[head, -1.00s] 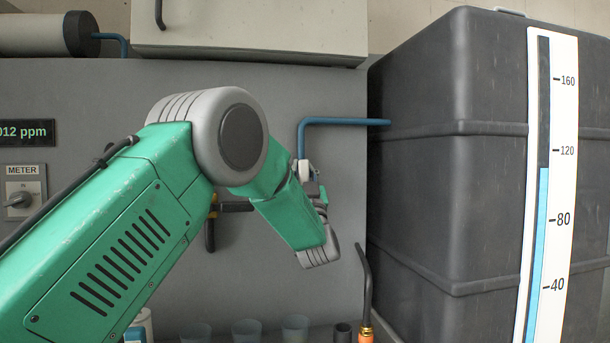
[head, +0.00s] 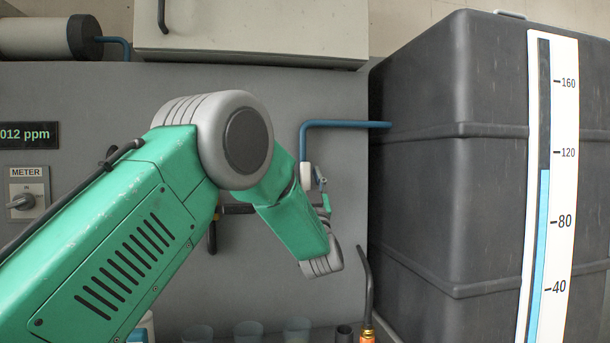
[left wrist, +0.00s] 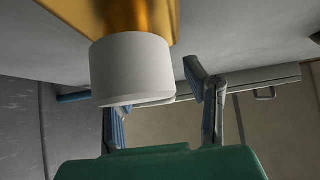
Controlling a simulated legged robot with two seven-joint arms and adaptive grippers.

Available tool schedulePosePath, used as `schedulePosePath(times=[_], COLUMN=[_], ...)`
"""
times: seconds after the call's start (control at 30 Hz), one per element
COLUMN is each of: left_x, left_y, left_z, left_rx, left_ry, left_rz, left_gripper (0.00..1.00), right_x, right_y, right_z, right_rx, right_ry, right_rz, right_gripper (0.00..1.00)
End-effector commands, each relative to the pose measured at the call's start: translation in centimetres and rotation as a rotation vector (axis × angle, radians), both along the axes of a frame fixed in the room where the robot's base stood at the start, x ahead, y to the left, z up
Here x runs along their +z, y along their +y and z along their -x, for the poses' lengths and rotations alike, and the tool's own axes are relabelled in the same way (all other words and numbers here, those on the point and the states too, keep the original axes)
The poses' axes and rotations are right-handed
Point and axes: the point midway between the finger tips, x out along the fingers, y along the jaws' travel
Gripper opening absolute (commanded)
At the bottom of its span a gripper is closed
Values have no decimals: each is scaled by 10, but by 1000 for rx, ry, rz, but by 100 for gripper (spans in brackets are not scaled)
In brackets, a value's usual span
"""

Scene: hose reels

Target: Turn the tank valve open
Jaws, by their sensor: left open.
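A white cylindrical fitting (head: 306,176) hangs at the end of a blue pipe (head: 345,123) that runs to the big grey tank (head: 445,190). My left gripper (head: 321,183) is open beside the fitting, mostly hidden behind my green arm. In the left wrist view a white cylinder (left wrist: 132,68) joins a brass body (left wrist: 118,15). One finger of my left gripper (left wrist: 158,92) is partly hidden behind that cylinder, the other stands apart at its right. A black handle-like bar (head: 236,209) on the panel is partly covered by my arm. My right gripper is out of view.
The tank's level gauge (head: 552,190) faces me. A meter knob (head: 22,202) and a display (head: 28,135) are at the left. Cups (head: 248,331) and an orange-based black wand (head: 367,300) stand below. A cabinet (head: 250,30) hangs above.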

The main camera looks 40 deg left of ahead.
Motion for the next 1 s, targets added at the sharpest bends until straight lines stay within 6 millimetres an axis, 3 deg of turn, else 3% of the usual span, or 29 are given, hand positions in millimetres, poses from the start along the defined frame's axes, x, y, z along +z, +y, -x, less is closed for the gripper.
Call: schedulePosePath(times=[0.3, 0.5, 1.0], left_x=[-48, -70, -77], left_y=[-38, -54, -60], left_z=[29, 43, 48], left_rx=[-2, -2, -1], left_ry=[6, 5, 3], left_rz=[-1, 1, 0], left_gripper=[41, 41, 41], right_x=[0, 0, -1], right_y=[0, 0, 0], right_z=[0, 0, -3], right_rx=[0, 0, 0], right_ry=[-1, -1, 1], right_rz=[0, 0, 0], right_gripper=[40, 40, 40])
